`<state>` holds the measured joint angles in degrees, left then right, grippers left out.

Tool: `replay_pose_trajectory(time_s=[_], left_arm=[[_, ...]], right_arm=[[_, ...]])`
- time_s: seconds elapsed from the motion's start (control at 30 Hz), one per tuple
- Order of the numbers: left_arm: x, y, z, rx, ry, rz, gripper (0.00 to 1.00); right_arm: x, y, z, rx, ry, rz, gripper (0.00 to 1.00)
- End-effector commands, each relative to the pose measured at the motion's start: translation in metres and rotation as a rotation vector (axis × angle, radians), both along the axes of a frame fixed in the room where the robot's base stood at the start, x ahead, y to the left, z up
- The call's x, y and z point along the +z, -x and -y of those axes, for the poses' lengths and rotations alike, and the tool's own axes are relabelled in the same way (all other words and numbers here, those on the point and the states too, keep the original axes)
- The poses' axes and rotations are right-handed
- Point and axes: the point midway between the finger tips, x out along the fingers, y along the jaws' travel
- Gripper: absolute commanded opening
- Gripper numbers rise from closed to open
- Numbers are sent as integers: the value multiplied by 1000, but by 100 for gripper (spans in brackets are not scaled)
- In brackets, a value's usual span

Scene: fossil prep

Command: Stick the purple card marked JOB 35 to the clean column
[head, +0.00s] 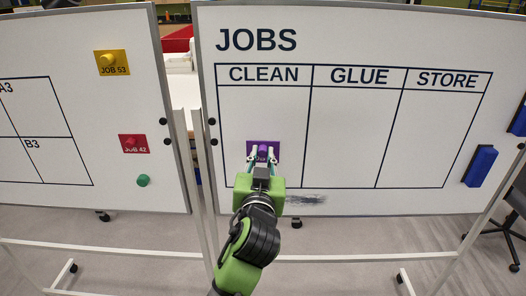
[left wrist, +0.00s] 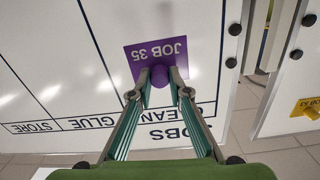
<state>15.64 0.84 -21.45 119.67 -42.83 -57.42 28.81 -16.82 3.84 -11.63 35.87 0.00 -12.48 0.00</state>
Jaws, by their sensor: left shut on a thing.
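The purple card (head: 263,145) marked JOB 35 is in front of the lower part of the CLEAN column (head: 262,110) of the JOBS whiteboard. In the left wrist view the card (left wrist: 138,52) shows its label and a round purple knob (left wrist: 160,75). My left gripper (head: 263,157) is shut on this knob, with one finger on each side; it also shows in the left wrist view (left wrist: 158,84). The card looks flat to the board, but I cannot tell whether it touches. My right gripper is not in view.
The left whiteboard holds a yellow JOB 53 card (head: 112,63), a red JOB 42 card (head: 133,144) and a green magnet (head: 143,181). A blue eraser-like block (head: 481,166) is at right. The GLUE and STORE columns are empty.

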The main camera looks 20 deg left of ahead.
Motion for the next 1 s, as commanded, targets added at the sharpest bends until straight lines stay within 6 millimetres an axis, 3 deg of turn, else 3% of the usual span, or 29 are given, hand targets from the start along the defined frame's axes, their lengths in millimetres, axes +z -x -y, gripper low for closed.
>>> replay_pose_trajectory(time_s=[0.13,0.57,1.0], left_arm=[[11,-5,-1,22,1,7,1],[11,-5,-1,26,-1,6,1],[11,-50,-14,25,-3,7,1]], right_arm=[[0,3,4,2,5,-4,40],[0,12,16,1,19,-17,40],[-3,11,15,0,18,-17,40]])
